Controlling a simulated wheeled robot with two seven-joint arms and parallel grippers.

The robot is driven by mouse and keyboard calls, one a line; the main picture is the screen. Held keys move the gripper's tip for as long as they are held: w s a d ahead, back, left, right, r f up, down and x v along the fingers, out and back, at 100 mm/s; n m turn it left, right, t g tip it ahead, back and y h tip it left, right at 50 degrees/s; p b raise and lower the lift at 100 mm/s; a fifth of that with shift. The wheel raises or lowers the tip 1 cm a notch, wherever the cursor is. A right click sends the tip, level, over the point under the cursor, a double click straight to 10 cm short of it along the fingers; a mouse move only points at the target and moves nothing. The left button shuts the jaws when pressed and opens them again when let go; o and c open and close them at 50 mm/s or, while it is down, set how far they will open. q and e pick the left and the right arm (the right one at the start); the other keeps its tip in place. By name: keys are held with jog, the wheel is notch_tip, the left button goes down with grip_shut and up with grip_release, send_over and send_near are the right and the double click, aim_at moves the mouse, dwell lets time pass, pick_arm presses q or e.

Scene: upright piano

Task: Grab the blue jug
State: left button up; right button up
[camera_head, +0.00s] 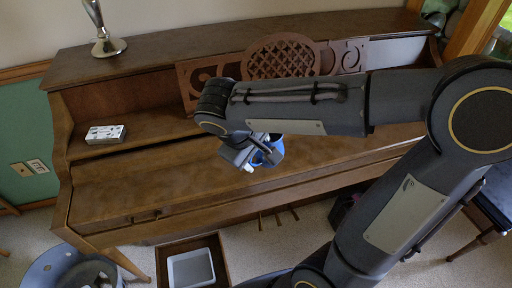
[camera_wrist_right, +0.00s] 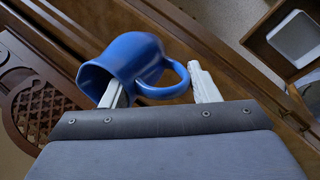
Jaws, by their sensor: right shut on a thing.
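The blue jug (camera_head: 269,154) shows in the head view at the end of my right arm, partly hidden by my right gripper (camera_head: 249,157), above the piano's wooden front. In the right wrist view the jug (camera_wrist_right: 138,55) is tilted, with its open mouth toward the left finger and its handle toward the right finger. My right gripper (camera_wrist_right: 160,92) is shut on the jug, one finger at the mouth and the other beside the handle. The exact contact is hard to see. My left gripper is not in view.
The upright piano (camera_head: 150,190) fills the middle. A small white patterned box (camera_head: 105,134) lies on its left ledge, and a metal candlestick (camera_head: 108,46) stands on top. Below are a wooden box with a grey tray (camera_head: 190,269) and a round bin (camera_head: 45,272).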

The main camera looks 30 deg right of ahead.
jog(key=s+a+r, duration=0.3)
jog(key=s, duration=0.2)
jog(key=shift+s+a, duration=0.15)
jog(key=shift+s, duration=0.25)
dwell(0.5)
